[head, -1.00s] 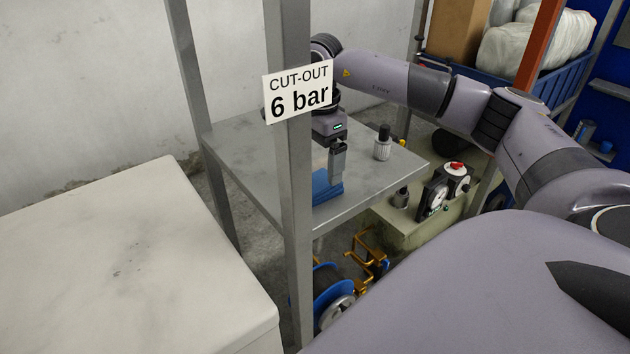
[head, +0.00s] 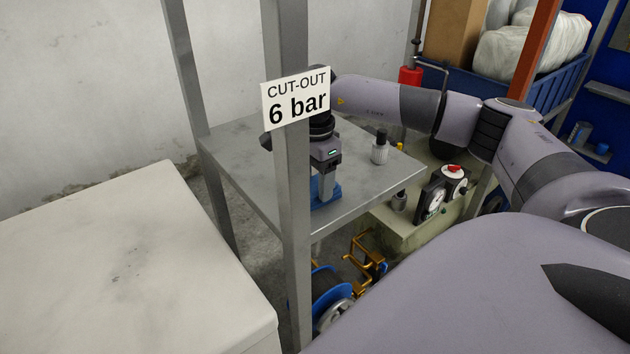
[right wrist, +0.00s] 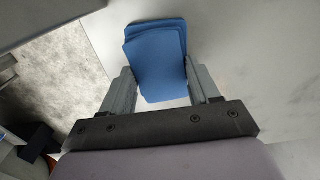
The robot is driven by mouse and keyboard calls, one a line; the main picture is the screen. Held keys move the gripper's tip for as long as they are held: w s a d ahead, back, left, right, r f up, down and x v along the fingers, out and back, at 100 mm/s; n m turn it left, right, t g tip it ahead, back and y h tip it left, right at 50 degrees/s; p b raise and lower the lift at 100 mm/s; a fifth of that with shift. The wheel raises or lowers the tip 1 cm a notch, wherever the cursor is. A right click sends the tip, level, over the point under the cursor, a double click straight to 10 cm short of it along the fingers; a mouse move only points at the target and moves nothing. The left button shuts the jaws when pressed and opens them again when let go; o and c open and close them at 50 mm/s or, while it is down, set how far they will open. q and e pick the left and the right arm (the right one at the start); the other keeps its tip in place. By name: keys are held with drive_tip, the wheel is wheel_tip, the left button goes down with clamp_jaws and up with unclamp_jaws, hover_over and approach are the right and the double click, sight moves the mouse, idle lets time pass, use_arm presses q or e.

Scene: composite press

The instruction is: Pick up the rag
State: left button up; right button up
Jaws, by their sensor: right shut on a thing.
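The rag (head: 321,201) is a blue folded cloth on the grey metal shelf (head: 372,188), just right of the upright post. My right gripper (head: 327,190) points down at it, with its fingers at the cloth. In the right wrist view the blue rag (right wrist: 156,55) lies between the two fingers of the right gripper (right wrist: 158,88), which is shut on it. The rag still appears to be at shelf level. The post and sign hide part of my right wrist. My left gripper is not in view.
The post (head: 296,220) with a "CUT-OUT 6 bar" sign (head: 296,97) stands close in front of my gripper. A small grey fitting with a black top (head: 380,148) stands on the shelf to the right. A gauge (head: 433,202) and a blue reel (head: 330,296) are lower down.

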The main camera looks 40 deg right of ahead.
drive_tip(key=shift+r, duration=0.15)
wheel_tip(320, 180, up, 14)
wheel_tip(320, 180, up, 4)
drive_tip(key=p, duration=0.2)
hover_over(314, 185)
drive_tip(key=shift+s+r, duration=0.1)
drive_tip(key=shift+r, duration=0.8)
